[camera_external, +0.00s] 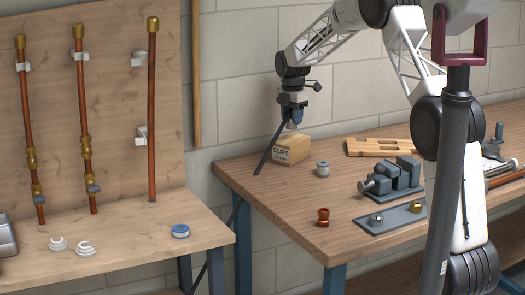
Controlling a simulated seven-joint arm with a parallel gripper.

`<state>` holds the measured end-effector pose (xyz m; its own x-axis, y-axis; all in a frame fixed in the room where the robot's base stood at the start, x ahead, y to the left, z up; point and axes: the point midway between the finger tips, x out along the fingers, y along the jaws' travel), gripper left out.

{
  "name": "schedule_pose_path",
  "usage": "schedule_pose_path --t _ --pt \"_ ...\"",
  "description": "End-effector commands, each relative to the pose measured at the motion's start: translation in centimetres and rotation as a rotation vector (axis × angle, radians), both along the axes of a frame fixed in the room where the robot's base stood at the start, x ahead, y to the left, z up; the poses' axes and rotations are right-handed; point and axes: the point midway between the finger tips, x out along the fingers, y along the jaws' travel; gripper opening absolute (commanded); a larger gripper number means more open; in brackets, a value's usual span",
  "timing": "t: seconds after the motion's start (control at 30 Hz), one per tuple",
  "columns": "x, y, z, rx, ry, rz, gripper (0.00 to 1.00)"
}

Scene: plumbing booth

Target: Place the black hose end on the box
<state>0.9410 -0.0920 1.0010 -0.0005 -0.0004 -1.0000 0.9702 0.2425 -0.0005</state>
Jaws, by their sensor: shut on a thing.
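The box (291,150) is a small tan box marked "CLIPS" standing near the back left corner of the right-hand wooden bench. My gripper (292,113) is above the box, pointing down, and is shut on the black hose (270,148). The hose slants from the gripper down to the left, passing beside the box to the bench's left edge. The held end sits just above the box top; I cannot tell whether it touches. The fingertips are small and partly hidden.
A grey and white fitting (322,168) stands right of the box. A grey vise-like fixture (392,177), a plate with brass parts (391,217) and a copper fitting (323,217) are further right and forward. A slotted wooden block (382,147) lies behind.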

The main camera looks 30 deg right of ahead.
Motion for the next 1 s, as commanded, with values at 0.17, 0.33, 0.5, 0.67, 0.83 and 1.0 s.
schedule_pose_path --t 0.17,0.33,0.5,0.67,0.83,1.0 --pt "0.0 0.0 -0.1 0.000 0.000 0.000 0.15" --pt "-0.1 0.0 -1.4 0.000 0.002 0.000 0.15" --pt "0.0 0.0 -3.0 0.000 0.000 0.000 0.15" --pt "0.0 0.0 -3.5 0.000 -0.001 0.000 0.15" --pt "0.0 0.0 -3.5 0.000 -0.001 0.000 0.15" --pt "0.0 0.0 -3.7 0.000 0.000 0.000 0.15"
